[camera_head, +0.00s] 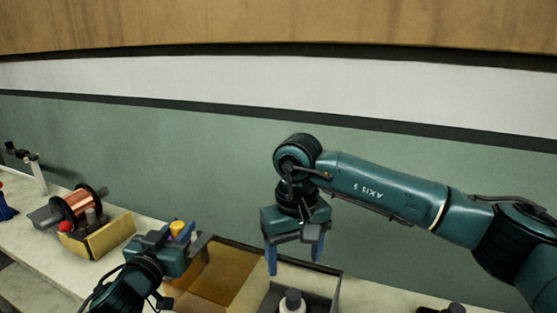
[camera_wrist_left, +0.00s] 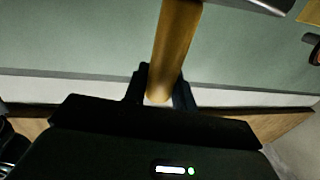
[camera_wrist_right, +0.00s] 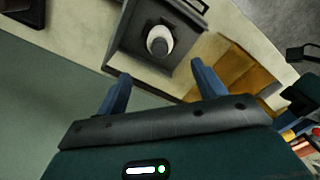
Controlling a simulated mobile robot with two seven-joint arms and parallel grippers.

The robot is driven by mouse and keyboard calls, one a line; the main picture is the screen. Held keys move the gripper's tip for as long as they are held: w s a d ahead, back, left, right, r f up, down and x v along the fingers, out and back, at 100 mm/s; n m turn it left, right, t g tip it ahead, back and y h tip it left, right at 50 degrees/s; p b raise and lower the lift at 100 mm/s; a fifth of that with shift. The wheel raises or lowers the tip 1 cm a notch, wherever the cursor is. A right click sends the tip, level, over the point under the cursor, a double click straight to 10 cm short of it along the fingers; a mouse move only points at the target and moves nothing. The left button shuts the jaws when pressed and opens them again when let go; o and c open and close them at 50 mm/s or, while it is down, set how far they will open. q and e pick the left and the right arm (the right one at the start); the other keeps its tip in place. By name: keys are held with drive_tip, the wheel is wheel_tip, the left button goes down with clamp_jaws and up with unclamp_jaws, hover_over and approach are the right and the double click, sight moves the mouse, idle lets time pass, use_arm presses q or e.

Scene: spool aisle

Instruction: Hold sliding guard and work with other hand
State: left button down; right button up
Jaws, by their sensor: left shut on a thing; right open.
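My left gripper (camera_head: 180,236) is shut on a yellow-brown rod-like handle (camera_wrist_left: 174,42), whose yellow end (camera_head: 177,227) shows in the head view. Beside it is an amber-brown boxed area (camera_head: 222,268), perhaps the sliding guard; I cannot tell how the handle joins it. My right gripper (camera_head: 295,258) is open and empty, its blue fingers pointing down above a grey open box (camera_head: 328,284). A white bottle with a dark cap (camera_head: 292,302) stands in that box. The right wrist view shows the bottle (camera_wrist_right: 158,42) beyond the fingers, apart from them.
A copper spool (camera_head: 76,204) on a dark holder stands at the left, by an open yellow-brown box (camera_head: 108,236). A pale bench (camera_head: 30,243) runs along a green and white wall. A small dark object (camera_head: 440,308) lies at the lower right.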

use_arm(q)
drive_tip(key=shift+a, duration=0.1)
use_arm(e)
wheel_tip(320, 180, up, 2)
drive_tip(key=shift+r, duration=0.1)
drive_tip(key=shift+s, duration=0.1)
drive_tip(key=s, duration=1.7)
drive_tip(key=shift+s, duration=0.4)
use_arm(q)
drive_tip(key=s+d, duration=0.3)
drive_tip(key=d, duration=0.5)
drive_tip(key=s+d, duration=0.4)
drive_tip(key=d, duration=0.4)
drive_tip(key=shift+d, duration=0.4)
idle(0.5)
drive_tip(key=c, duration=1.1)
unclamp_jaws()
